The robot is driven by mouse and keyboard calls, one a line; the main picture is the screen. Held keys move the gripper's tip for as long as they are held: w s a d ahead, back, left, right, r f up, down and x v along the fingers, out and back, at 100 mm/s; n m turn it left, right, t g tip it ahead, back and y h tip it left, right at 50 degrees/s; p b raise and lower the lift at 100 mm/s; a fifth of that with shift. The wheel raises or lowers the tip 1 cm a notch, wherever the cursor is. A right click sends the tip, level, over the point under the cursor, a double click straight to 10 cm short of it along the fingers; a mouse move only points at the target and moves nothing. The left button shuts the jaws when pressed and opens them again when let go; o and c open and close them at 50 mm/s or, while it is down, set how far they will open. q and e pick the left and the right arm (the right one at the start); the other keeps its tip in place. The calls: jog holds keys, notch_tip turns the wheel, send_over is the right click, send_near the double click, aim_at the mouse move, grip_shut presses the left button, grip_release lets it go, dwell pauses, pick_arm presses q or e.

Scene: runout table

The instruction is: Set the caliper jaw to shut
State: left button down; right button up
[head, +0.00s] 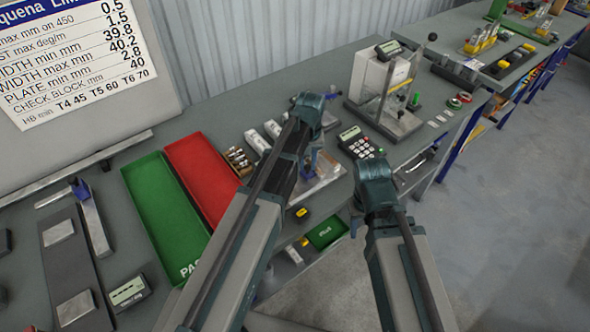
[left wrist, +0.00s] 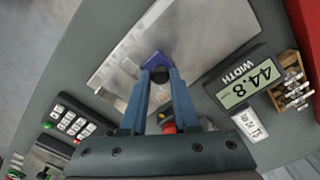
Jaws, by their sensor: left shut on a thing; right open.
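The caliper's blue jaw piece (left wrist: 150,64) sits on a pale metal plate (left wrist: 118,82) in the left wrist view. My left gripper (left wrist: 158,76) has its two blue fingers closed on a dark knob at the jaw piece. A display (left wrist: 249,83) marked WIDTH beside the plate reads 44.8. In the head view my left gripper (head: 317,163) points down over the plate (head: 322,178), and my left arm hides part of the caliper. My right gripper (head: 357,222) is empty and open, low in front of the bench edge, apart from the caliper; its fingers show poorly.
A keypad device (head: 356,142) stands right of the caliper. A wooden rack of small metal parts (head: 238,160) is left of it, then a red tray (head: 203,172) and a green tray (head: 160,205). A stand with a lever (head: 385,90) is behind. Floor at right is free.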

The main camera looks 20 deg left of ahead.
pick_arm(q)
jog(key=w+d, duration=0.1)
jog(key=w, duration=0.1)
jog(key=w+d, duration=0.1)
jog(key=shift+w+d, duration=0.35)
jog(key=c, duration=0.7)
grip_release()
jog(key=shift+w+d, duration=0.1)
jog(key=shift+o, duration=0.2)
jog(key=shift+r, duration=0.15)
jog(key=shift+r+p, duration=0.55)
jog(key=shift+p, duration=0.15)
notch_tip(320, 180, up, 12)
jog(key=p, duration=1.2)
jog(key=shift+r, duration=0.25)
